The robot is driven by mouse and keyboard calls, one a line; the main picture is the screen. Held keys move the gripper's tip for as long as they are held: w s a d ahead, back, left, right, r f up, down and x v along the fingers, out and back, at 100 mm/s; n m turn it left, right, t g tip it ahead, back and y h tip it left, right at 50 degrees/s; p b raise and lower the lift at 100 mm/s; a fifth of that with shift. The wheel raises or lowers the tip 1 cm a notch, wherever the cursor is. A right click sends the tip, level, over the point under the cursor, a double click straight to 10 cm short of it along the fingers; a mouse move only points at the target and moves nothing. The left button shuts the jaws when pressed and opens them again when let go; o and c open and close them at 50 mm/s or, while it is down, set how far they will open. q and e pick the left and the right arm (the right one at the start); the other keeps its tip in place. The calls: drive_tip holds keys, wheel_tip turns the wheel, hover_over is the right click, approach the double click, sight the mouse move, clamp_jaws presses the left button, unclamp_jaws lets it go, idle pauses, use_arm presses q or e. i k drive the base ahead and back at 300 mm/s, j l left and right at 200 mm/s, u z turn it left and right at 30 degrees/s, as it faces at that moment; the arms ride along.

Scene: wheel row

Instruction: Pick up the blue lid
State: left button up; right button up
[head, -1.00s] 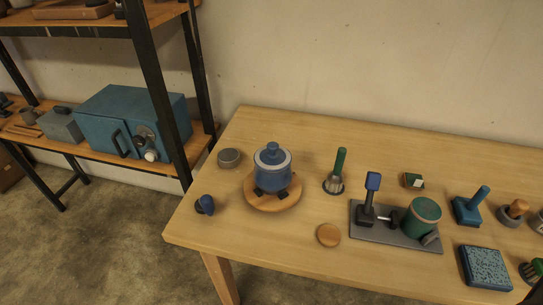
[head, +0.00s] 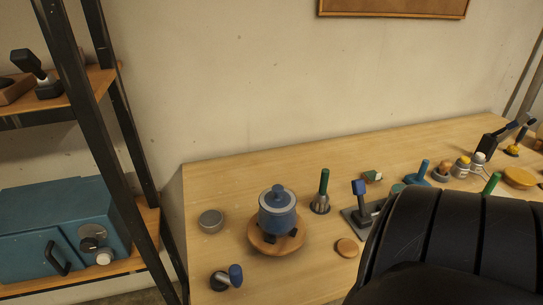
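The blue lid (head: 278,196) with a round knob sits on top of a blue pot (head: 278,218) in the head view. The pot stands on a round wooden board (head: 262,244) near the left end of the table. Dark feet or blocks show at the pot's base. A large black ribbed shape, probably part of my own arm, fills the lower right. Neither of my grippers shows in the head view.
A wooden table (head: 330,163) runs along the wall. Near the pot are a grey round tin (head: 210,221), a blue-handled tool (head: 228,277), a green-handled brush (head: 322,191) and a wooden disc (head: 347,247). A dark-framed shelf (head: 83,120) with a blue oven-like box (head: 50,235) stands at left.

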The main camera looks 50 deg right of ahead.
sight(277, 200)
drive_tip(key=j+z, duration=0.1)
drive_tip(key=z, duration=0.35)
drive_tip(key=i+j+z, duration=0.1)
drive_tip(key=z, duration=0.4)
drive_tip(key=j+z, duration=0.15)
drive_tip(key=z, duration=0.3)
